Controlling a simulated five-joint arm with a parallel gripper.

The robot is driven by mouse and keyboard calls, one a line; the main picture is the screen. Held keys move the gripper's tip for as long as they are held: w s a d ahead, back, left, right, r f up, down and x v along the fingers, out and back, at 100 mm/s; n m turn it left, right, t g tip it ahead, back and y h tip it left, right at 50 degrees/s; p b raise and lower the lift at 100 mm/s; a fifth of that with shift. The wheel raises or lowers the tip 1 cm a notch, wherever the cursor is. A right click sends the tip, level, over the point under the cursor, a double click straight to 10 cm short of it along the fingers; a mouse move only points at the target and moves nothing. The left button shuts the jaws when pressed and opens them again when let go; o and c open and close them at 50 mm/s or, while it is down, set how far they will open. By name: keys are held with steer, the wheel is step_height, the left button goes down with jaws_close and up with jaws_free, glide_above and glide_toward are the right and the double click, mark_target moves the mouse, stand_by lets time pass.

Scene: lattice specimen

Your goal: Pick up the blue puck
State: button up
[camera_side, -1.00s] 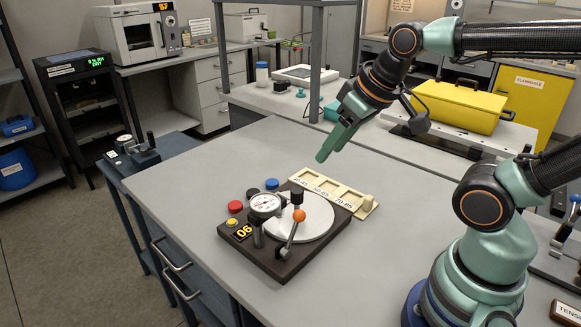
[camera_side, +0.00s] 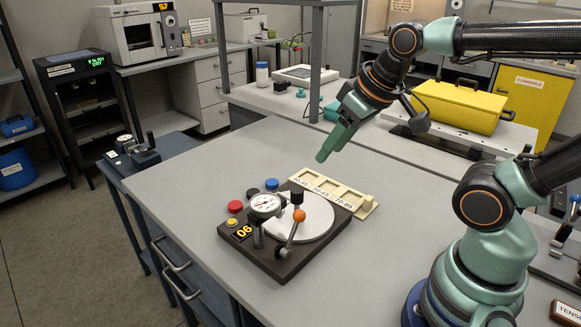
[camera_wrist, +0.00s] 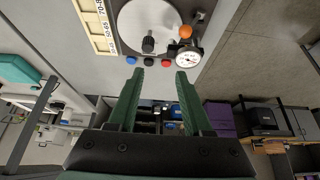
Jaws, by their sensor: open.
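The blue puck (camera_side: 272,184) lies flat on the grey table, just behind the dark tester base and left of the cream labelled rack. In the wrist view the blue puck (camera_wrist: 131,60) shows just beyond the tip of the left finger. My gripper (camera_side: 322,156) hangs above the table, behind and to the right of the puck, clear of it. In the wrist view its two green fingers (camera_wrist: 160,73) are spread apart with nothing between them.
A dark puck (camera_side: 253,193) and a red puck (camera_side: 235,207) lie in a row with the blue one. The tester (camera_side: 288,262), with dial gauge and orange-knobbed lever, stands close in front. The cream rack (camera_side: 368,207) lies to the right. Left of the pucks the table is clear.

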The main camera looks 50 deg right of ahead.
steer(key=shift+o, duration=1.1)
steer(key=shift+w, duration=0.1)
